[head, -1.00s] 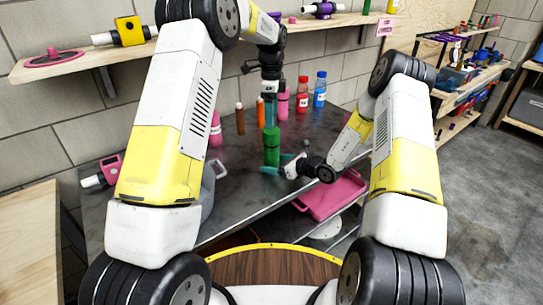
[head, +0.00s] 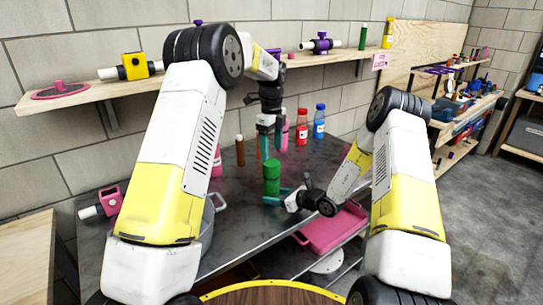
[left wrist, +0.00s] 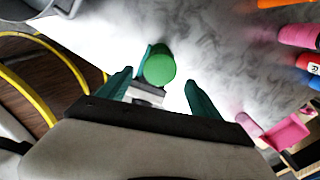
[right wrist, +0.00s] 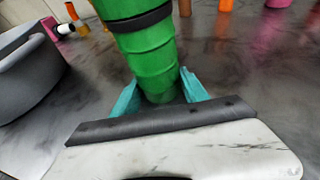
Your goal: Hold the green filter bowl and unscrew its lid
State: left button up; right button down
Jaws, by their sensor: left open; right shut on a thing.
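The green filter bowl (head: 271,186) stands upright on the dark table. Its round green lid (left wrist: 159,70) faces up in the left wrist view. A dark band between lid and bowl shows in the right wrist view, where the bowl (right wrist: 148,55) leans in the picture. My right gripper (head: 277,196) is shut on the bowl low down, with a teal finger on each side. My left gripper (head: 268,153) points down above the lid, open and empty. In the left wrist view its teal fingers (left wrist: 158,84) are spread wide, apart from the lid.
Red and blue bottles (head: 319,121) and other bottles stand behind the bowl. A grey pot (right wrist: 28,70) stands to the left. A pink tray (head: 332,232) lies below the table's front edge. A wooden shelf (head: 185,75) runs along the wall.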

aim_at(271, 163)
pick_arm(q)
jog(key=m, duration=0.8)
jog(key=shift+m, duration=0.4)
jog(key=shift+f, duration=0.55)
notch_tip(271, 163, down, 7)
jog(key=shift+r, duration=0.1)
